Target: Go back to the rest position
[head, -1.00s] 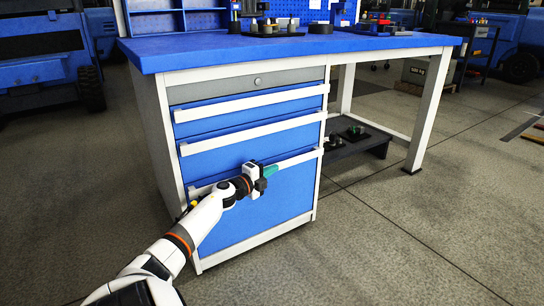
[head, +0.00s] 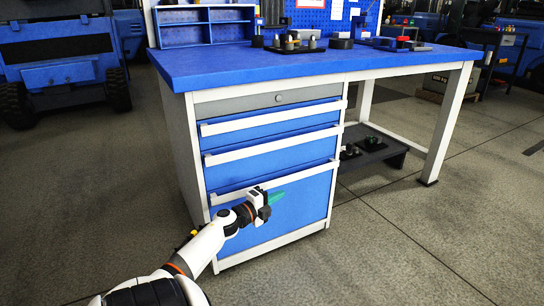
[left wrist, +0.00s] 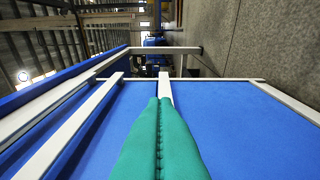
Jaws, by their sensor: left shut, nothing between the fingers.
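My left gripper (head: 266,205) has green fingers and is in front of the lowest blue drawer front of the workbench cabinet (head: 310,205). Its fingers (left wrist: 160,140) are pressed together with nothing between them in the left wrist view. The blue drawer face fills much of that view around the fingers. I cannot tell whether the fingertips touch the drawer front. My right gripper is not in any view.
The blue workbench top (head: 290,66) carries a black tray with small parts (head: 295,45) and a blue shelf unit (head: 207,25). A low dark shelf (head: 372,150) with parts sits under the bench. The grey floor (head: 420,250) at the right is clear. A blue vehicle (head: 60,50) stands behind left.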

